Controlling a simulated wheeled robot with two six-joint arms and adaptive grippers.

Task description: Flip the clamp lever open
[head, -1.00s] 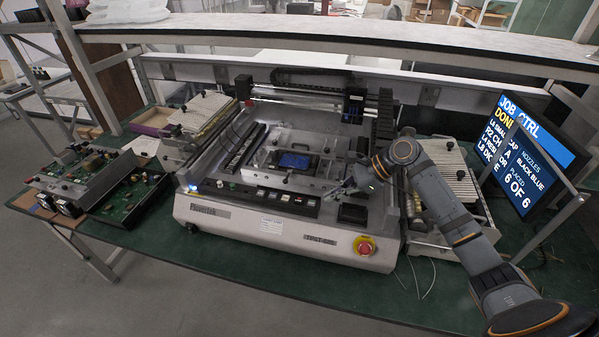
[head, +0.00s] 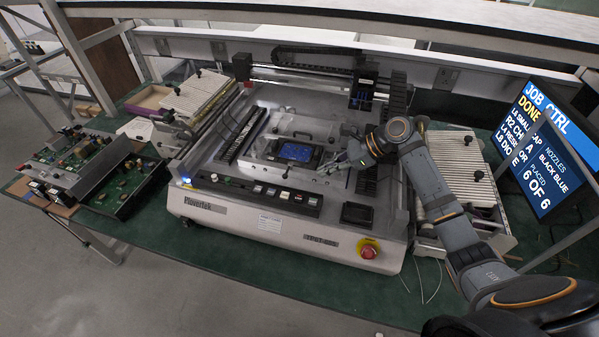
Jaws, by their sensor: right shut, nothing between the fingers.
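The blue circuit board (head: 295,152) sits in a dark frame inside the silver clamp fixture (head: 252,153) in the middle of the benchtop machine. The clamp lever is too small to make out for certain. A small dark knob (head: 285,174) shows at the fixture's front edge. My right gripper (head: 327,170) is shut and empty. It is just right of the board, over the fixture's front right corner; I cannot tell whether it touches anything. My left gripper is not in view.
The machine's gantry head (head: 362,90) stands behind my right gripper. A black tray (head: 357,214) and a red emergency stop (head: 368,251) lie at the front right. Feeder banks flank the machine. A monitor (head: 545,150) stands at the right, opened electronics (head: 95,175) at the left.

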